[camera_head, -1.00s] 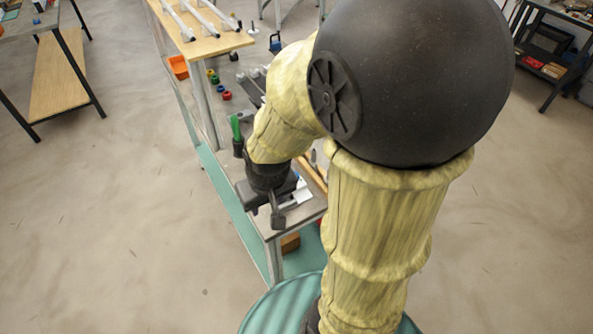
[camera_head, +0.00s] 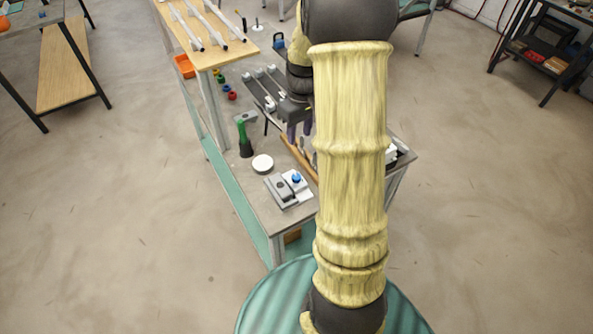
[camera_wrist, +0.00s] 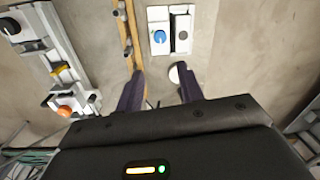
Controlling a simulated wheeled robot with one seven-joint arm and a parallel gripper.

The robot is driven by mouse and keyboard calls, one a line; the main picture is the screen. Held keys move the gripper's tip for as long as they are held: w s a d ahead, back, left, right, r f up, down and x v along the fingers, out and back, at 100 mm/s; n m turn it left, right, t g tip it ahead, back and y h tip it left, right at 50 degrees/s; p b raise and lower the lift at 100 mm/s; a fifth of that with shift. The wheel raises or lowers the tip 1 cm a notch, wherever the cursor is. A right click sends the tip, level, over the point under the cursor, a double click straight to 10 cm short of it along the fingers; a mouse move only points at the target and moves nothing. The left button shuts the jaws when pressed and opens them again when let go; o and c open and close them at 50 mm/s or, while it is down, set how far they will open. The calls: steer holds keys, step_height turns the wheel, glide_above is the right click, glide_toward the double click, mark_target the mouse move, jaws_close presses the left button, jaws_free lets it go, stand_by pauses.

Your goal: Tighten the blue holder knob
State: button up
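The blue holder knob (camera_head: 296,179) sits on a white block (camera_head: 303,191) beside a grey block (camera_head: 280,190), near the bench's front corner. In the wrist view the blue knob (camera_wrist: 159,36) shows at upper centre, clear of my fingers, with the white block (camera_wrist: 158,14) around it and the grey block (camera_wrist: 182,46) to its right. My gripper (camera_head: 299,130) is above the bench, farther back than the knob and not touching it. In the wrist view its two dark purple fingers (camera_wrist: 160,86) are well apart with nothing held between them.
A white disc (camera_head: 262,163) and a green-topped dark tool (camera_head: 245,140) stand left of the holder. A wooden bar (camera_head: 299,160) runs behind it. A long fixture with an orange knob (camera_wrist: 64,111) lies at left in the wrist view. Small coloured parts (camera_head: 226,88) sit farther back.

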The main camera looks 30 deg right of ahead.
mark_target(297, 176)
steer(key=shift+f, duration=0.15)
steer(key=f+p, duration=0.1)
steer(key=f, duration=0.4)
steer(key=f+p, duration=0.1)
steer(key=f, duration=0.5)
steer(key=f+p, duration=0.1)
steer(key=f, duration=0.5)
steer(key=shift+s+a, duration=0.1)
steer(key=shift+a, duration=0.3)
steer(key=c, duration=0.7)
